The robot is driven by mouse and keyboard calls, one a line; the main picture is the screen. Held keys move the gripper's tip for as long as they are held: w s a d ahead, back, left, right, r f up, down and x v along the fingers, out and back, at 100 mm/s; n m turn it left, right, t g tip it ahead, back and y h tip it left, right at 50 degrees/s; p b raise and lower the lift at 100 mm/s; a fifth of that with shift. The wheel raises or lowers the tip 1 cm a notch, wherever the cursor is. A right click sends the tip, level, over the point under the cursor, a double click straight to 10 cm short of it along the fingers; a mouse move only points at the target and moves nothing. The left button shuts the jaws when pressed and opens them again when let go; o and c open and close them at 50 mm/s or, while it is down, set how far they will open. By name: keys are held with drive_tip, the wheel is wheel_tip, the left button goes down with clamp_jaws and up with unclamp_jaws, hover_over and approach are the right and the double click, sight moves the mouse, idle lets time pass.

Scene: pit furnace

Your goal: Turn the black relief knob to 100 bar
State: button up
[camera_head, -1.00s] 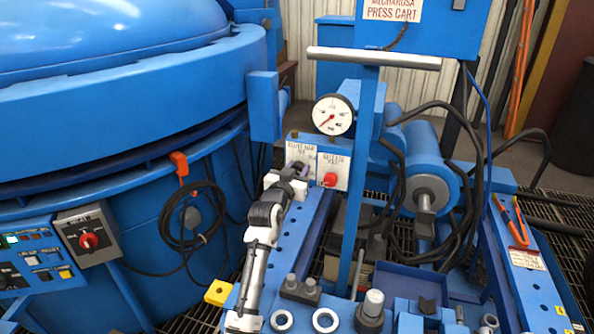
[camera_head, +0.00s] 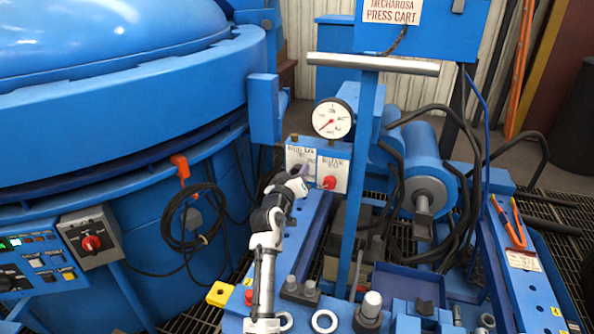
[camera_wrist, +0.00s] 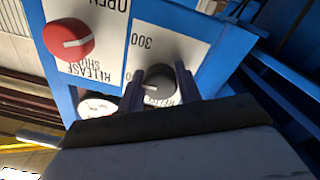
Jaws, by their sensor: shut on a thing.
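The black relief knob (camera_wrist: 160,82) sits on a white label plate on the blue valve block and shows between my fingers in the wrist view. It has a white pointer line, and the figure 300 is printed above it there. My gripper (camera_wrist: 167,84) is shut on the knob, one dark finger on each side. In the head view my gripper (camera_head: 298,172) reaches the left label plate (camera_head: 301,155) and hides the knob. The label's 100 mark cannot be read. The pressure gauge (camera_head: 333,118) stands above the block, its red needle pointing lower left.
The red release knob (camera_head: 329,183) is close to the right of my gripper; it also shows in the wrist view (camera_wrist: 68,40). The press cart's crossbar (camera_head: 373,64) and upright stand to the right. The large blue furnace (camera_head: 110,100) is at the left.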

drive_tip(key=n+p, duration=0.1)
drive_tip(key=n, duration=0.1)
drive_tip(key=n+p, duration=0.1)
drive_tip(key=n, duration=0.1)
drive_tip(key=shift+d+r+n, duration=0.15)
drive_tip(key=shift+n, duration=0.25)
drive_tip(key=n+p, duration=0.3)
drive_tip(key=n, duration=0.1)
drive_tip(key=shift+r+n+p, duration=0.1)
drive_tip(key=shift+n+p, duration=0.2)
drive_tip(key=shift+n, duration=0.1)
drive_tip(key=n+p, duration=0.3)
drive_tip(key=n, duration=0.1)
drive_tip(key=shift+n+y, duration=0.3)
drive_tip(key=shift+n+p, duration=1.4)
drive_tip(key=shift+n, duration=0.4)
drive_tip(key=o, duration=1)
drive_tip(key=shift+c, duration=0.2)
